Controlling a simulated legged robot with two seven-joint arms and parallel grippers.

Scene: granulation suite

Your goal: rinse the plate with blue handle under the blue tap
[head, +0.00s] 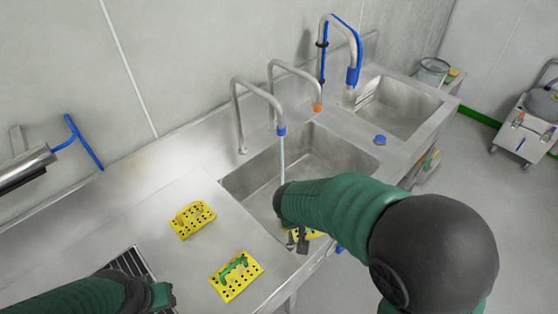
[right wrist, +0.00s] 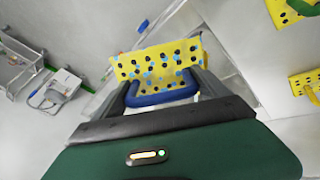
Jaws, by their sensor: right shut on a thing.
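The yellow plate with the blue handle (right wrist: 158,66) has dark holes and several light-blue spots. My right gripper (right wrist: 160,92) is shut on its blue handle (right wrist: 165,97). In the head view my right arm mostly hides this plate (head: 315,234), at the sink's front edge; the gripper (head: 302,240) shows partly beside it. The blue-tipped tap (head: 281,131) is running; its stream (head: 281,160) drops into the sink and passes behind my arm. I cannot tell whether water touches the plate. My left gripper (head: 162,297) is low at the left, its fingers unclear.
A yellow plate with a yellow handle (head: 186,221) and one with a green handle (head: 236,283) lie on the steel counter left of the sink (head: 250,185). An orange-tipped tap (head: 317,108) and a blue spray tap (head: 352,76) stand further right, near a second basin (head: 400,108).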

